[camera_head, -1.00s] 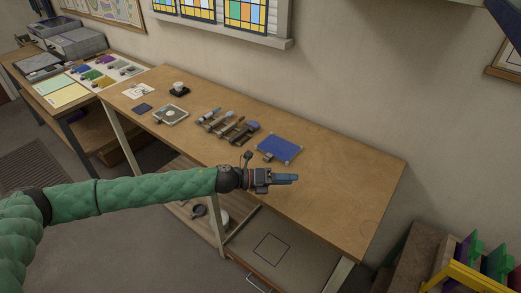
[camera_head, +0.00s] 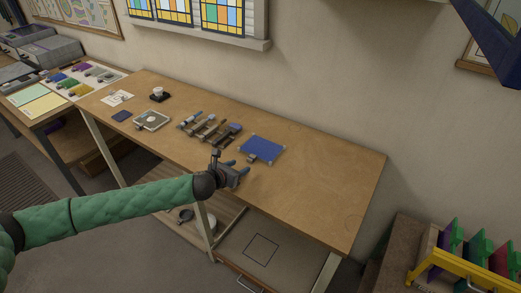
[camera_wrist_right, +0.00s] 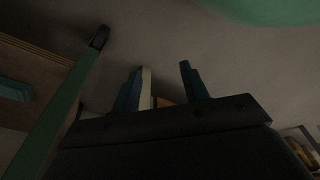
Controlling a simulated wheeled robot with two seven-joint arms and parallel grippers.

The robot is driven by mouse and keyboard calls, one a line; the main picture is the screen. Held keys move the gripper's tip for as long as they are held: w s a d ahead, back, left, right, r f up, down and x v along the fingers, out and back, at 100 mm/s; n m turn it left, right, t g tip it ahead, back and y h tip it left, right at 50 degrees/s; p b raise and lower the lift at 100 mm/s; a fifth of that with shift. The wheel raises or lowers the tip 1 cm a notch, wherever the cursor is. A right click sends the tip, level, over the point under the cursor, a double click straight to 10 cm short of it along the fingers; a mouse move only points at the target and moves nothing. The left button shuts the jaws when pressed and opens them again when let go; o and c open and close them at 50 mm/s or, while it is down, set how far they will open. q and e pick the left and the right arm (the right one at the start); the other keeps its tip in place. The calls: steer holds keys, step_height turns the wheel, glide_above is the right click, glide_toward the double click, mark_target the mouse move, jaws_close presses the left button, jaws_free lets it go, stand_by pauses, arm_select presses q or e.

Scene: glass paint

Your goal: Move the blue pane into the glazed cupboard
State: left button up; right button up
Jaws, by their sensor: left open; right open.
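The blue pane (camera_head: 262,149) lies flat on the wooden workbench (camera_head: 310,190), right of a row of tools, with small pale pieces at its corners and a small dark piece at its front edge. My left gripper (camera_head: 236,169) is open and empty, just in front of the pane's near left side, fingers towards it; I cannot tell its exact height above the bench. My right gripper (camera_wrist_right: 161,88) shows only in the right wrist view, open, with nothing seen between its fingers. I cannot make out the glazed cupboard in these views.
Several clamp-like tools (camera_head: 211,129) lie left of the pane. A yellow rack (camera_head: 463,268) with coloured panes stands at the lower right. A stained-glass window (camera_head: 222,14) is on the wall. The bench's right end is clear.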

mark_target(249, 160)
arm_select(q)
steer(key=shift+x, duration=0.8)
steer(key=shift+w+d+p, duration=0.2)
steer(key=shift+w+p, duration=0.15)
steer(key=shift+p, duration=0.2)
steer(key=p+x, duration=0.2)
steer(key=x, duration=0.1)
steer(key=shift+w+d+r, duration=0.1)
steer(key=shift+w+d, duration=0.05)
steer(key=shift+w, duration=0.15)
steer(key=shift+w+d+f, duration=0.15)
steer(key=shift+w+f, duration=0.1)
steer(key=shift+w, duration=0.1)
arm_select(e)
steer(key=s+d+f, duration=0.2)
steer(key=s+f, duration=0.2)
steer(key=s, duration=0.1)
steer(key=shift+s+d, duration=0.25)
arm_select(q)
steer(key=shift+c, duration=0.2)
jaws_close()
arm_select(e)
steer(key=shift+d, duration=0.1)
